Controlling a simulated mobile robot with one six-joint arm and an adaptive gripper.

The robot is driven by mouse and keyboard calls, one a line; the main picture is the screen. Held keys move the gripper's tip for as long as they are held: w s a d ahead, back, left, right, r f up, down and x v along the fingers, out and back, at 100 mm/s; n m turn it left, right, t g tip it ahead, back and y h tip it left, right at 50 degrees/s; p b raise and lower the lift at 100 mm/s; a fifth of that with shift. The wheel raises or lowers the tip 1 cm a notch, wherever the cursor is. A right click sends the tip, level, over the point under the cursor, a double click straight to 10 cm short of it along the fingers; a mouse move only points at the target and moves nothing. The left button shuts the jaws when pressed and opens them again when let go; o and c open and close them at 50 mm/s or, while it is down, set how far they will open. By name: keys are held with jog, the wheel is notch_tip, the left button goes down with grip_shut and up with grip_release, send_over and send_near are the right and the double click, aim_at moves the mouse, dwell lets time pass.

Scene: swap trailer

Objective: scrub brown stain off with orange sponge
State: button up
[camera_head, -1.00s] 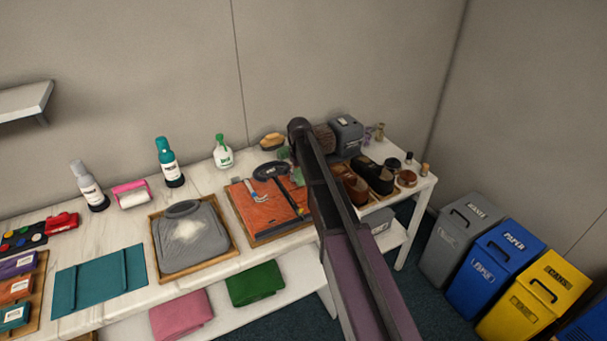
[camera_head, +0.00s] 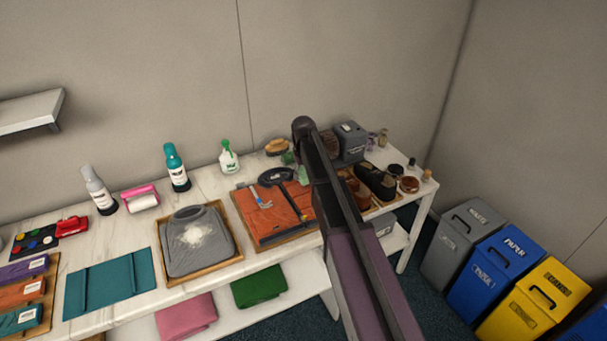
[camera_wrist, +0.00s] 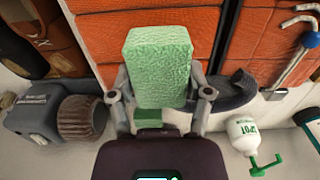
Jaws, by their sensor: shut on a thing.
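My gripper (camera_wrist: 160,95) is shut on a pale green, rough-textured sponge (camera_wrist: 158,65), gripped between its two fingers. No orange sponge shows. In the wrist view the sponge is over a folded orange garment (camera_wrist: 255,45); whether they touch is unclear. In the head view my arm hides most of the gripper, and a bit of green shows beside it. The orange garment (camera_head: 265,222) lies on a wooden tray, with a blue-handled tool (camera_head: 262,197) and a black curved part (camera_head: 276,175) on it. I cannot make out a brown stain; the sponge and arm hide part of the garment.
A grey garment (camera_head: 198,250) with a white patch lies on a tray to the left. Spray bottle (camera_head: 228,157), brush (camera_head: 277,146), grey box (camera_head: 350,142) and brown shoes (camera_head: 375,180) stand near the arm. Bins (camera_head: 500,255) are on the floor at right.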

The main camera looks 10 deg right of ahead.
jog(key=shift+r+p, duration=0.95)
jog(key=shift+r, duration=0.3)
jog(key=shift+r, duration=0.1)
jog(key=shift+r+p, duration=1.4)
jog(key=shift+p, duration=0.1)
jog(key=shift+a, duration=0.8)
jog(key=shift+s+f, duration=0.1)
